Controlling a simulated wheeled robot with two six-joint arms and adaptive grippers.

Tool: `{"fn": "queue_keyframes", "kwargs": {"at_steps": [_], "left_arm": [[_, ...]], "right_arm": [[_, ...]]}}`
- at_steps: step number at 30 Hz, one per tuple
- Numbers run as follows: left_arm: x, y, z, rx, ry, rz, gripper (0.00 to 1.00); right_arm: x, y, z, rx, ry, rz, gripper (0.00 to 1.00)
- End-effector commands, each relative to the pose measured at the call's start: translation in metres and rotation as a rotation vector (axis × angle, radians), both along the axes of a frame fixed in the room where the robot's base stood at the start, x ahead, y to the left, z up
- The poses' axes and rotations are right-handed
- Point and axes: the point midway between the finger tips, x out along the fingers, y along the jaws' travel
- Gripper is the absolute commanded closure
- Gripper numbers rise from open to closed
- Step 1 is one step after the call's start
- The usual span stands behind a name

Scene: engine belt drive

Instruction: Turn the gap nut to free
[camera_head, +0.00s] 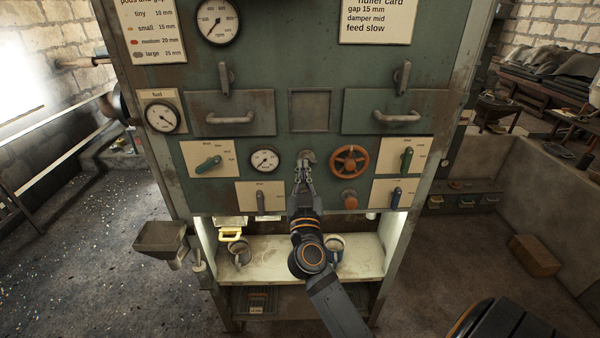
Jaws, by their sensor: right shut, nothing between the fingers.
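A small grey metal fitting (307,156), which looks like the gap nut, sits on the green machine panel (290,195) between a round gauge and a red handwheel. My right gripper (303,168) is in front of the panel, its fingertips just below and close to the fitting. Its fingers are together with nothing between them. I cannot tell whether the tips touch the fitting, whose lower part is partly hidden by them. My left gripper is not in view.
The red handwheel (349,161) is close on the right and the gauge (265,160) on the left. A green lever (209,163) sits further left. An orange knob (350,200) is below the wheel. Cups (239,254) stand on the lit shelf (285,262) beneath. A card (378,20) reads "gap 15 mm".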

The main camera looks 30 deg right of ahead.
Motion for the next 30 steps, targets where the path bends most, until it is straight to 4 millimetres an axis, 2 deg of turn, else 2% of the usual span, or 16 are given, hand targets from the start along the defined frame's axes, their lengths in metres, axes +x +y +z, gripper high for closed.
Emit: {"fn": "queue_keyframes", "kwargs": {"at_steps": [2,9,10,11,16,30], "left_arm": [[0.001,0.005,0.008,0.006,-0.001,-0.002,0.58],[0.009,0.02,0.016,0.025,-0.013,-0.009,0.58],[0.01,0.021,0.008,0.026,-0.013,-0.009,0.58],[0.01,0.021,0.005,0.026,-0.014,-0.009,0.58],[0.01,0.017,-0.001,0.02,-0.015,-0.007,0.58],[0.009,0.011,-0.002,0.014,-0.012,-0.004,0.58]], "right_arm": [[0.015,-0.01,0.011,-0.007,-0.002,-0.002,1.0],[0.054,-0.034,0.021,-0.003,0.0,-0.002,1.0],[0.053,-0.033,0.007,0.001,0.005,-0.002,1.0],[0.052,-0.033,0.001,0.001,0.004,-0.002,1.0],[0.052,-0.032,-0.015,0.001,0.002,-0.001,1.0],[0.052,-0.032,-0.019,0.0,0.001,0.0,1.0]]}}
